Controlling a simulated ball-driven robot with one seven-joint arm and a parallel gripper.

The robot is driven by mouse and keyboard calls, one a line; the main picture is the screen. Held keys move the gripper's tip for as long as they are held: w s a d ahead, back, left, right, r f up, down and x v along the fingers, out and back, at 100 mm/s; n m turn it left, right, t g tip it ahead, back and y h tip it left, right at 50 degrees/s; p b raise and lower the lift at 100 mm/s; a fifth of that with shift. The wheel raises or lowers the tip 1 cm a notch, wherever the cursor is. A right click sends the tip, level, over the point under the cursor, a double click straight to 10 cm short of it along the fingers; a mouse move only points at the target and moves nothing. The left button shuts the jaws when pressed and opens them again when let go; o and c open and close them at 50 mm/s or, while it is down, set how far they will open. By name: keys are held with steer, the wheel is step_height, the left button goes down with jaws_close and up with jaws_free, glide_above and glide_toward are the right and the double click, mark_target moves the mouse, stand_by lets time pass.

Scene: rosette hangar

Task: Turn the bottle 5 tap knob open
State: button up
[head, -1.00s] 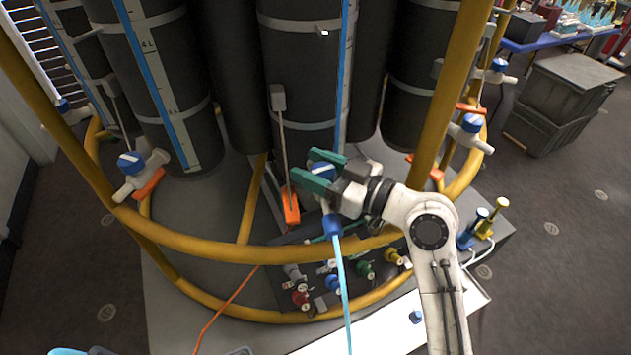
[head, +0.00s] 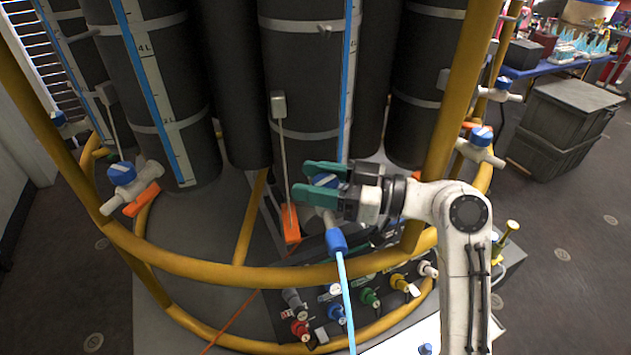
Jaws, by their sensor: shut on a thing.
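My gripper (head: 315,182) has green fingers and reaches in from the right at the middle of the head view. It is shut on a blue tap knob (head: 325,181), one finger on the far side and one on the near side. The fingers hide part of the knob. The white tap body (head: 330,217) shows below, with a blue fitting (head: 336,241) and a light blue hose (head: 345,295) running down from it. The tap sits in front of a dark bottle (head: 300,75) with a blue level strip. No bottle number is readable.
A yellow rail ring (head: 200,268) and upright post (head: 455,110) stand close around the arm. Other blue-knobbed taps stand at left (head: 122,173) and right (head: 481,136). An orange block (head: 291,224) hangs left of the gripper. Coloured valves (head: 336,312) sit below.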

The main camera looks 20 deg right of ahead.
steer(key=o, duration=1)
steer(key=shift+c, duration=0.2)
steer(key=b+v, duration=0.1)
steer(key=v, duration=0.9)
steer(key=shift+s+d+b, duration=0.25)
steer(key=shift+d+b, duration=0.05)
steer(key=shift+b, duration=0.05)
